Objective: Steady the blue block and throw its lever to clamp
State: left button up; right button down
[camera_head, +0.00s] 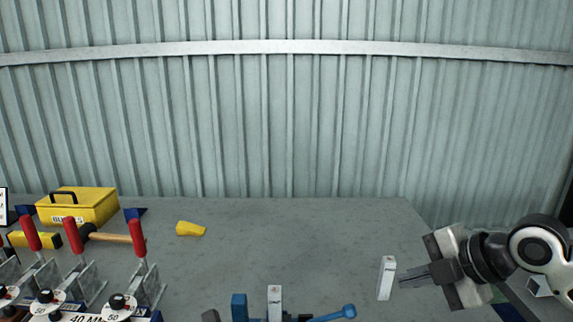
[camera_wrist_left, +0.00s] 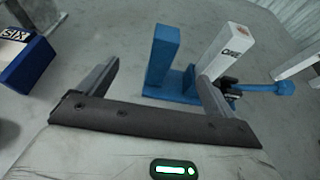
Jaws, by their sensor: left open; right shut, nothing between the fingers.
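The blue block (camera_head: 239,307) stands upright at the bottom edge of the head view, and in the left wrist view (camera_wrist_left: 163,52) on a blue base. A white labelled block (camera_head: 274,301) stands right beside it, also in the wrist view (camera_wrist_left: 230,50). My right gripper (camera_head: 402,280) is shut and empty, right of the lever.
Another white block (camera_head: 387,278) stands by my right fingertips. Red-handled toggle clamps (camera_head: 137,240), a hammer (camera_head: 108,237) and a yellow box (camera_head: 80,206) fill the left. A yellow piece (camera_head: 190,229) lies alone. The middle of the grey table (camera_head: 300,235) is clear.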

pick_arm(q)
jog(key=v, duration=1.1)
jog(key=shift+s, duration=0.25)
jog(key=shift+s+r, duration=0.1)
